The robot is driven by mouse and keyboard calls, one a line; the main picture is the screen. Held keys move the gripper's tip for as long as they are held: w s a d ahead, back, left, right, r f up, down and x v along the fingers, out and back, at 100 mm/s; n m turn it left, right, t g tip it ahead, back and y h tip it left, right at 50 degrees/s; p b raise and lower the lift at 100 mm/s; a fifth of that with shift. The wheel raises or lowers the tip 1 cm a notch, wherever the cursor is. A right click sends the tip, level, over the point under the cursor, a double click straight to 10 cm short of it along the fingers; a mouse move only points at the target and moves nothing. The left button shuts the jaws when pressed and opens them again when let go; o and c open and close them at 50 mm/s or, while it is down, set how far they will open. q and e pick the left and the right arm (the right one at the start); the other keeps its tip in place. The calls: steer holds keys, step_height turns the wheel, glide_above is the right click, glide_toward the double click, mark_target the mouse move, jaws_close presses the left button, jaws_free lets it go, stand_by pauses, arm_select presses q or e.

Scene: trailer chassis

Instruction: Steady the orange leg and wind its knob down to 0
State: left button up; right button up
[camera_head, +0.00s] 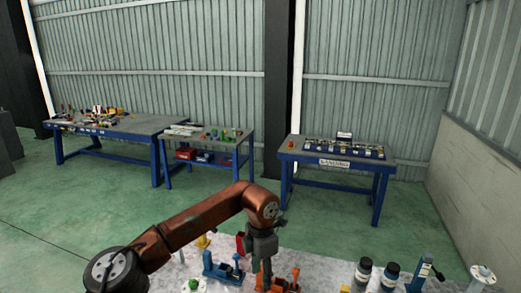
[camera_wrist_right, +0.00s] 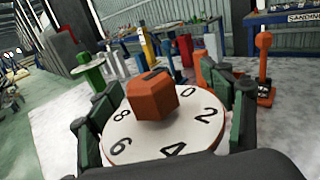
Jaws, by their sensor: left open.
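In the right wrist view a white numbered dial (camera_wrist_right: 160,135) lies close below the camera, with an orange block-shaped knob (camera_wrist_right: 153,95) standing on it. The numerals 0, 2, 4, 6 and 8 show. A dark mark is on the knob's top. My right gripper (camera_wrist_right: 165,115) has its dark green fingers spread at the dial's left and right, with the knob between them and clear of both. In the head view my left gripper (camera_head: 266,272) is open and points down at an orange piece (camera_head: 277,286) at the bottom edge. I cannot tell whether it touches it.
A blue clamp-like piece (camera_head: 223,268) stands left of my left gripper. Two dark-capped bottles (camera_head: 362,274) (camera_head: 388,277) and a blue tool (camera_head: 421,273) stand on the right. An orange post (camera_wrist_right: 264,65) stands beyond the dial. Blue workbenches (camera_head: 340,158) line the back wall.

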steer(key=shift+o, duration=1.4)
steer(key=v, duration=1.2)
